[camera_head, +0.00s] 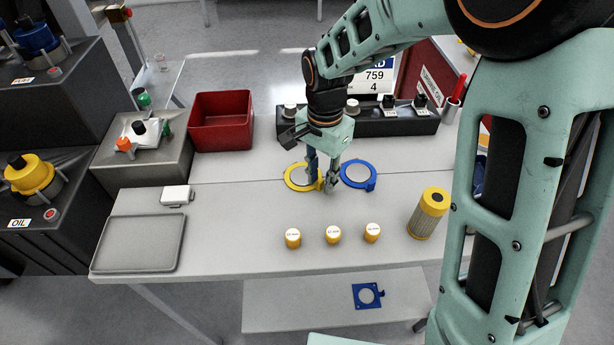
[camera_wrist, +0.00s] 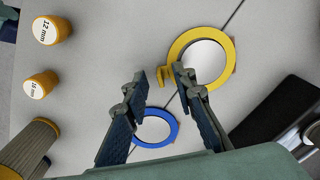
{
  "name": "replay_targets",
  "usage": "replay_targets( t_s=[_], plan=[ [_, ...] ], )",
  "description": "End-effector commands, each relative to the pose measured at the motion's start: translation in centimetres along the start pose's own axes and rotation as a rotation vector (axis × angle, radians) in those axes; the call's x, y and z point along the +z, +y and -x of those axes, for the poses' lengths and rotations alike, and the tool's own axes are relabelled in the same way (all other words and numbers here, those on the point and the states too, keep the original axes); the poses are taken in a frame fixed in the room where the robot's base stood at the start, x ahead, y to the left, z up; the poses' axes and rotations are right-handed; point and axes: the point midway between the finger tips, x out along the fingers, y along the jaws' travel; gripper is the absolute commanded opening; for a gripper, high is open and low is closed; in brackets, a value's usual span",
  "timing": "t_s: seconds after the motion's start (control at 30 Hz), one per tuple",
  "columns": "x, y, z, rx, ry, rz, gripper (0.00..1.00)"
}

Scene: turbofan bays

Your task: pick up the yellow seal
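The yellow seal (camera_head: 288,181) is a flat ring lying on the light table in the head view, with a pale disc inside it. In the wrist view the yellow seal (camera_wrist: 203,32) lies beyond the fingertips, and its small tab shows between them, close to the right finger. My gripper (camera_head: 322,184) points down at the seal's right edge. In the wrist view my gripper (camera_wrist: 160,82) is open, with a clear gap between its fingers. I cannot tell whether a finger touches the seal. Part of the seal's right side is hidden by a finger.
A blue ring (camera_head: 346,181) lies just right of the seal. Several yellow-sided caps (camera_head: 333,235) and a yellow-topped filter (camera_head: 428,215) stand nearer the front. A red bin (camera_head: 221,137), a grey tray (camera_head: 139,263) and a dark socket strip (camera_head: 385,124) edge the table.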

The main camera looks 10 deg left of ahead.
Motion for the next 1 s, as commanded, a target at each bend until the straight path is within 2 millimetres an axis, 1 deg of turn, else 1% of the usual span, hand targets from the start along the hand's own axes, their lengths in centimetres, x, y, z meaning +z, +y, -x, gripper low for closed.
replay_targets(
  t_s=[0.07, 0.27, 0.4, 0.5, 0.83, 1.0],
  plan=[
    [0.03, -0.02, -0.34, 0.000, 0.000, 0.000, 0.25],
    [0.00, -0.03, -0.35, -0.001, 0.000, 0.000, 0.25],
    [0.00, -0.03, -0.33, -0.001, 0.001, 0.000, 0.09],
    [-0.01, -0.03, -0.31, -0.001, 0.001, 0.000, 0.00],
    [-0.02, -0.03, -0.26, -0.001, 0.001, 0.000, 0.00],
    [-0.03, -0.05, 0.39, -0.001, 0.001, 0.000, 0.00]
  ],
)
